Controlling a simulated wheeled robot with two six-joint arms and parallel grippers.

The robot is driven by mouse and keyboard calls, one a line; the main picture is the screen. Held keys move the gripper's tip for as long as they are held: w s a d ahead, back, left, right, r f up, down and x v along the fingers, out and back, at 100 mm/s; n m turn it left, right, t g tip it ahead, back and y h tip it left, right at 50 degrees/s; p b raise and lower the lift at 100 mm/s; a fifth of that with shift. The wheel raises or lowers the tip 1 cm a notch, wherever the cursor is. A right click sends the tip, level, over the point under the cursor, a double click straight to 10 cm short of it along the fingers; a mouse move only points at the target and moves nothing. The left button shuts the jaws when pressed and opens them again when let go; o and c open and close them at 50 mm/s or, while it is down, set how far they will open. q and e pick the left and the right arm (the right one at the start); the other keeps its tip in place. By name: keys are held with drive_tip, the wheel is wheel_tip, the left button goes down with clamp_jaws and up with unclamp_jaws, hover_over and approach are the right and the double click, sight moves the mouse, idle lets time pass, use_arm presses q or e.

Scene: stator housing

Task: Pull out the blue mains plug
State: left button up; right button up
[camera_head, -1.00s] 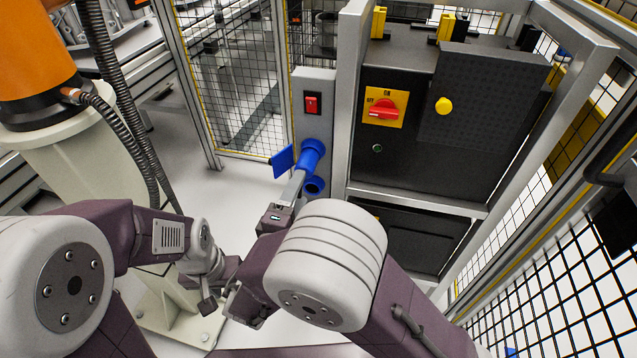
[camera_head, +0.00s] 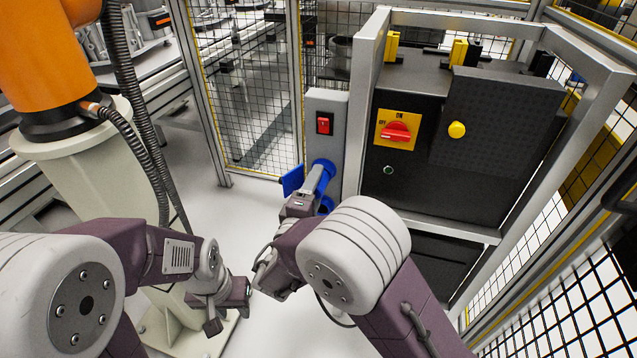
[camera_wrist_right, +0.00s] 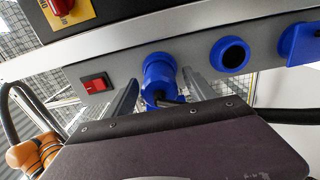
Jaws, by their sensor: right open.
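The blue mains plug (camera_head: 324,169) sits at the grey panel (camera_head: 336,125) below a red switch (camera_head: 323,123). In the right wrist view the plug (camera_wrist_right: 160,78) stands between the two spread fingers of my right gripper (camera_wrist_right: 160,94). A finger is on either side of it; I cannot tell whether either touches. In the head view my right gripper (camera_head: 314,186) reaches up to the plug and partly covers it. My left gripper (camera_head: 228,307) hangs low, away from the panel; its jaw gap is unclear.
Beside the plug are a round blue socket (camera_wrist_right: 230,54) and a blue flap (camera_wrist_right: 300,43). A metal frame post (camera_head: 364,100) and dark cabinet (camera_head: 410,180) stand right of the panel. A mesh fence (camera_head: 245,90) is behind, an orange robot arm (camera_head: 45,60) at left.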

idle(0.6)
drive_tip(key=shift+b, duration=0.35)
drive_tip(key=shift+b, duration=0.4)
clamp_jaws()
idle(0.5)
